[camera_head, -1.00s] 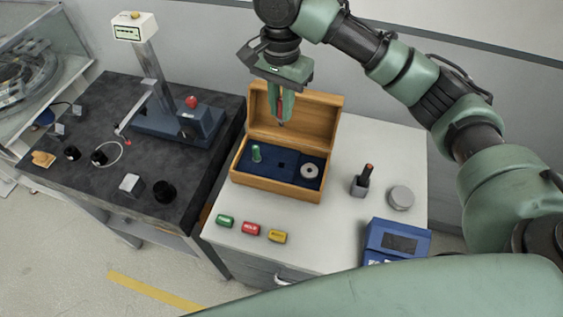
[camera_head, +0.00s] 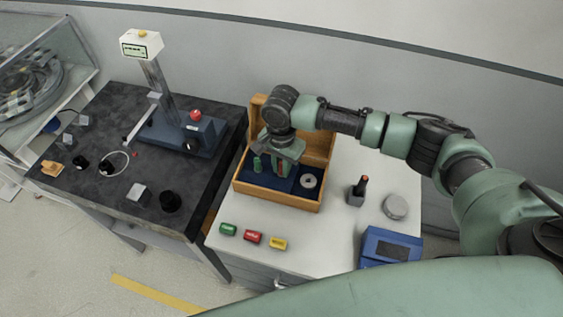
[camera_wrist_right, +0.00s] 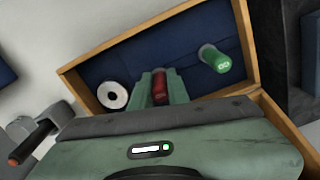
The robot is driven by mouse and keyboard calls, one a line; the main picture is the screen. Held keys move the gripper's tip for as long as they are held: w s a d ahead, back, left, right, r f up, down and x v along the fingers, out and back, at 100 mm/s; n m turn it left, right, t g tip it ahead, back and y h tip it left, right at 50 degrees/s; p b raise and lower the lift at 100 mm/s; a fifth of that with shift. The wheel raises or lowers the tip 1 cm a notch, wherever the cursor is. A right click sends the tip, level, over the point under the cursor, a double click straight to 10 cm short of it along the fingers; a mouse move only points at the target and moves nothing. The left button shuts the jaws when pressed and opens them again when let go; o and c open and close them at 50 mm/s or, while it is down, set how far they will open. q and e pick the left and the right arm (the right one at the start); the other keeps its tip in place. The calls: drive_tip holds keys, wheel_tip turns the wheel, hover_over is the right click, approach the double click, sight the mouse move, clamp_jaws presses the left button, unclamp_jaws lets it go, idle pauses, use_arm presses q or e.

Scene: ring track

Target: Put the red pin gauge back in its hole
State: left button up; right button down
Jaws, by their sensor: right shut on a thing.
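The red pin gauge (camera_wrist_right: 160,86) is held between the fingers of my right gripper (camera_head: 281,170). The gripper is shut on it and is low over the blue insert (camera_head: 276,183) of the open wooden box (camera_head: 276,199). The green pin gauge (camera_head: 257,164) stands in the insert to the left of the gripper in the head view; it also shows in the wrist view (camera_wrist_right: 214,58). The hole for the red pin is hidden by the gripper. I cannot tell whether the pin's tip is in it. My left gripper is not in view.
A pale ring gauge (camera_head: 308,181) sits in the insert just right of the gripper. The raised lid (camera_head: 318,142) stands behind. Three coloured blocks (camera_head: 253,237), a small stand (camera_head: 357,191), a grey disc (camera_head: 395,207) and a blue device (camera_head: 389,247) are around the box.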

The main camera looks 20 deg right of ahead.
drive_tip(key=shift+f, duration=0.1)
drive_tip(key=shift+f, duration=0.25)
drive_tip(key=c, duration=1.4)
unclamp_jaws()
drive_tip(key=shift+o, duration=0.2)
drive_tip(key=shift+f+b, duration=0.1)
drive_tip(key=shift+b, duration=0.35)
drive_tip(key=shift+f+b, duration=0.1)
drive_tip(key=shift+b, duration=0.55)
drive_tip(key=r, duration=0.2)
drive_tip(key=r+b, duration=0.1)
drive_tip(key=r, duration=0.1)
drive_tip(key=r+b, duration=0.1)
drive_tip(key=r, duration=0.2)
drive_tip(key=shift+s+a+r, duration=0.1)
drive_tip(key=shift+s+a, duration=0.1)
drive_tip(key=shift+a, duration=0.05)
drive_tip(key=shift+r, duration=0.6)
